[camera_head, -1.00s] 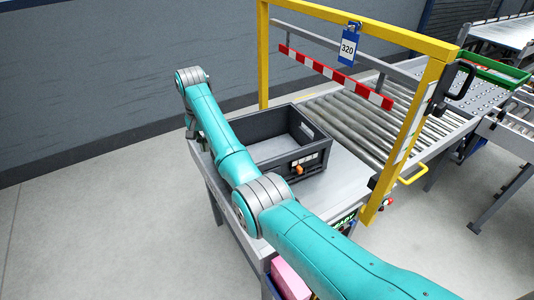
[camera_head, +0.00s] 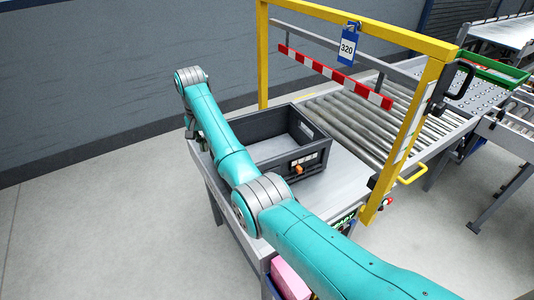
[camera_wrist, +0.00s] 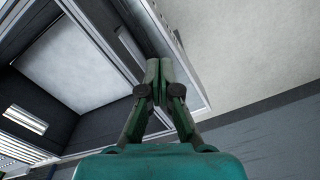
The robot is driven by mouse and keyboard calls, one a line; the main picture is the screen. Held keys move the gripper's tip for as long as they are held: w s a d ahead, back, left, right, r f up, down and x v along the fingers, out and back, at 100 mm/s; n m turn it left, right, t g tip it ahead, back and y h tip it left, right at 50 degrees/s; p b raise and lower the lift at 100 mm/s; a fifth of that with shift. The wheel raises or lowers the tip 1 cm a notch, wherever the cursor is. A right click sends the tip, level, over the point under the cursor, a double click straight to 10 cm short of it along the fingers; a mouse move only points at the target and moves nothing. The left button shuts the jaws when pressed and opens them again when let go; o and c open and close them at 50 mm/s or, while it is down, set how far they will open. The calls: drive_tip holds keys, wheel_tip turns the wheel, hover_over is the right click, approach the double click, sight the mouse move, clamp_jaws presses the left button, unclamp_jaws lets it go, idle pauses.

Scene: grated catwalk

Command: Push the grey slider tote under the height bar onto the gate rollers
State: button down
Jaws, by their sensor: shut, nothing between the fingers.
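The grey slider tote (camera_head: 318,153) sits upright and open-topped on the grey table (camera_head: 337,183), on the near side of the yellow gate frame. The red-and-white height bar (camera_head: 333,75) hangs across that frame. The gate rollers (camera_head: 372,112) lie beyond the tote, behind the bar. My arm reaches across the tote's left side and hides part of it. In the wrist view, my gripper (camera_wrist: 157,72) is shut and empty, with its fingertips close to a dark tote wall (camera_wrist: 125,32) near the table edge. I cannot tell whether they touch it.
The yellow gate frame (camera_head: 427,95) carries a blue 320 tag (camera_head: 348,45) and a black handle (camera_head: 461,80). A green tray (camera_head: 497,70) stands on the far right conveyor. A pink object (camera_head: 290,280) is below the table. Bare floor lies left, up to a grey wall.

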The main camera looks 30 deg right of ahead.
drive_tip(key=shift+f, duration=0.1)
wheel_tip(320, 180, down, 5)
drive_tip(key=shift+f, duration=0.15)
idle(0.8)
